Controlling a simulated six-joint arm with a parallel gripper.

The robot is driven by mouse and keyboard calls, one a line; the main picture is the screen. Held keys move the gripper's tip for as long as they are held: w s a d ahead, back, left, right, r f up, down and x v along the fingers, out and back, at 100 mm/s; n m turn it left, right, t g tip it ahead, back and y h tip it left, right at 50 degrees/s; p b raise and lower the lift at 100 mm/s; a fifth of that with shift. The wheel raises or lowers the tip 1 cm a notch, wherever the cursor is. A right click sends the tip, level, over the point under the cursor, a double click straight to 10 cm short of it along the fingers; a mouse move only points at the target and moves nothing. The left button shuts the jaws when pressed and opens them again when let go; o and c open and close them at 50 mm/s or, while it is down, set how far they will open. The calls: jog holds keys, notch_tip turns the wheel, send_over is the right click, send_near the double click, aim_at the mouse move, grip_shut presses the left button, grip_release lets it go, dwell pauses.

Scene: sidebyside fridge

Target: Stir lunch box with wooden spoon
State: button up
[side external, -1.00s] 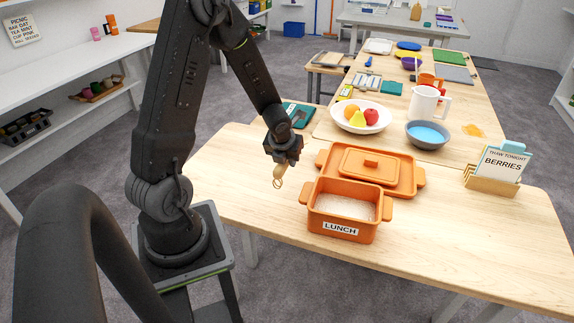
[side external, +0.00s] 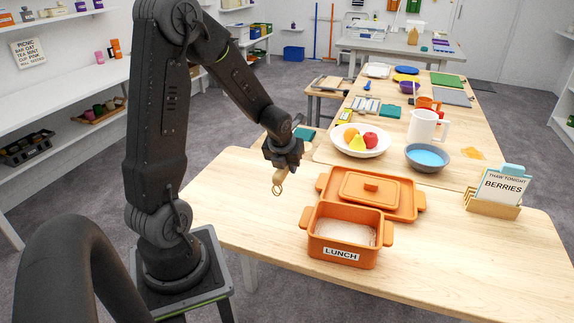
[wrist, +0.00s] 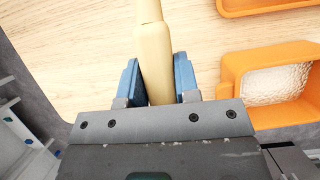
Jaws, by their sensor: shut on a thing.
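My gripper (side external: 283,160) is above the wooden table, left of the lunch box. In the wrist view its blue fingers (wrist: 158,82) are shut on the handle of the wooden spoon (wrist: 150,50). The wooden spoon (side external: 279,181) points down below the gripper, and most of it is hidden in the side view. The orange lunch box (side external: 343,252), labelled LUNCH, stands open on the table with pale, grainy contents. It also shows at the right of the wrist view (wrist: 237,78). The spoon is apart from the box.
The orange lid (side external: 408,205) lies behind the lunch box. A fruit bowl (side external: 350,147), a grey bowl of blue liquid (side external: 411,163) and a white jug (side external: 422,126) stand farther back. A card holder (side external: 491,207) stands at the right. The table's front right is clear.

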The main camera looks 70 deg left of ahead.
jog(key=shift+c, duration=0.5)
notch_tip(320, 180, up, 26)
jog(key=f+g+h, duration=0.1)
jog(key=g+h, duration=0.2)
jog(key=g, duration=0.1)
jog(key=w+d+n+t+h, duration=0.4)
jog(key=w+d+n, duration=0.1)
jog(key=d+n, duration=0.35)
jog(key=w+d+n+t+h, duration=0.3)
jog(key=w+d+n+h, duration=0.2)
jog(key=d+n, duration=0.4)
jog(key=shift+n+t, duration=0.6)
jog(key=shift+n, duration=0.15)
jog(key=f, duration=0.4)
jog(key=shift+w+a+f, duration=0.3)
jog(key=shift+a, duration=0.1)
